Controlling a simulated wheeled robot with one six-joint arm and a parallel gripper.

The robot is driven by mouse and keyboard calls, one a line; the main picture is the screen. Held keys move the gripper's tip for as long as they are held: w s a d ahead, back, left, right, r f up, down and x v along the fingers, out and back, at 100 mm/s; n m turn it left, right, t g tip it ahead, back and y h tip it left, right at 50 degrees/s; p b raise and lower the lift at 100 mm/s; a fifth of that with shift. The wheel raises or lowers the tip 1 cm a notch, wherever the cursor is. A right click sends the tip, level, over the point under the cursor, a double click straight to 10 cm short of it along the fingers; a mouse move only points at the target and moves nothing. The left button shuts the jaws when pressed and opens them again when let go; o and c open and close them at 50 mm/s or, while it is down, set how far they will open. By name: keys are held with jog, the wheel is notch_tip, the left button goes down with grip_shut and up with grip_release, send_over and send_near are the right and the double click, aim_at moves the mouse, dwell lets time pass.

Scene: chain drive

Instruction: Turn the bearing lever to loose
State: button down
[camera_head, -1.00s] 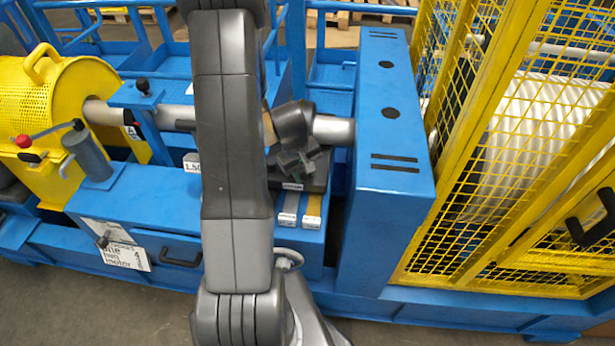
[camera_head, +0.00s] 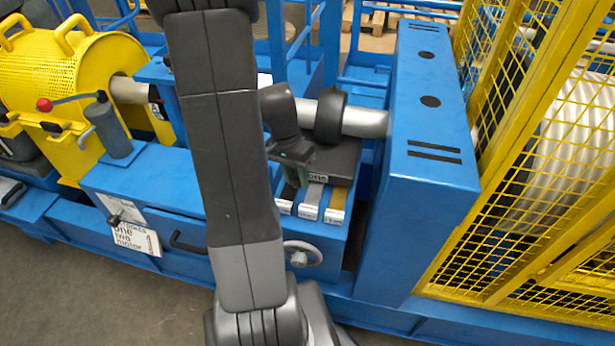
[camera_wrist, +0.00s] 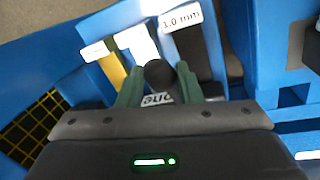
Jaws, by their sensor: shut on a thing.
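My gripper (camera_head: 292,172) reaches down at the front of a dark block (camera_head: 335,160) under the silver shaft. In the wrist view its two green fingers (camera_wrist: 157,84) stand on both sides of a dark round knob (camera_wrist: 158,73) and are shut on it. In the head view my gripper hides this knob. A white label (camera_wrist: 156,98) with partly covered lettering lies by the knob. I cannot tell which way the lever under the knob points; no "loose" mark is readable.
Strips with white end labels (camera_head: 308,211) lie in front of the block; one reads "1.0 mm" in the wrist view (camera_wrist: 181,21). A handwheel (camera_head: 302,253) is below. A tall blue housing (camera_head: 425,190) and yellow mesh guard (camera_head: 520,150) stand right.

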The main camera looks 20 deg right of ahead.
jog(key=shift+w+a+m+y, duration=0.15)
jog(key=shift+w+a+m, duration=0.25)
jog(key=shift+a+m, duration=0.45)
jog(key=shift+w+a+m+y, duration=0.15)
jog(key=shift+w+a+m, duration=0.2)
jog(key=shift+a+m, duration=0.45)
jog(key=shift+d, duration=0.1)
jog(key=c, duration=1)
grip_release()
jog(key=shift+c, duration=0.2)
jog(key=shift+r, duration=0.1)
notch_tip(320, 180, up, 14)
jog(key=w+a+p, duration=0.1)
jog(key=w, duration=0.1)
jog(key=shift+w+f, duration=0.25)
jog(key=shift+f, duration=0.15)
